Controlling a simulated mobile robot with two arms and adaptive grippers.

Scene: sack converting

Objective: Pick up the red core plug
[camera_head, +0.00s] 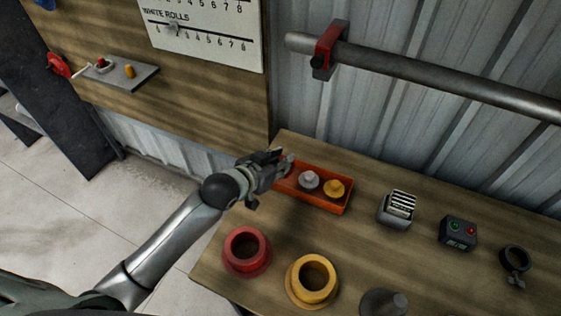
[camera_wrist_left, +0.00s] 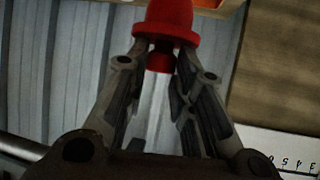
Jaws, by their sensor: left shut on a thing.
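My left gripper (camera_head: 283,162) is at the left end of the orange tray (camera_head: 322,203) on the bench. In the left wrist view its fingers (camera_wrist_left: 162,55) are closed around a red core plug (camera_wrist_left: 166,22), a rounded red piece with a wider flange, held at the fingertips. The plug is hidden behind the gripper in the head view. In the tray stand a grey-white plug (camera_head: 308,180) and a yellow plug (camera_head: 334,188). I cannot tell whether the red plug is clear of the tray floor. My right gripper is not in view.
A red flanged ring (camera_head: 247,251), a yellow one (camera_head: 313,281) and a dark grey piece (camera_head: 384,303) stand along the bench front. A slotted box (camera_head: 398,209), a button box (camera_head: 458,233) and a black clamp (camera_head: 515,262) are to the right. A steel bar (camera_head: 430,74) crosses behind.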

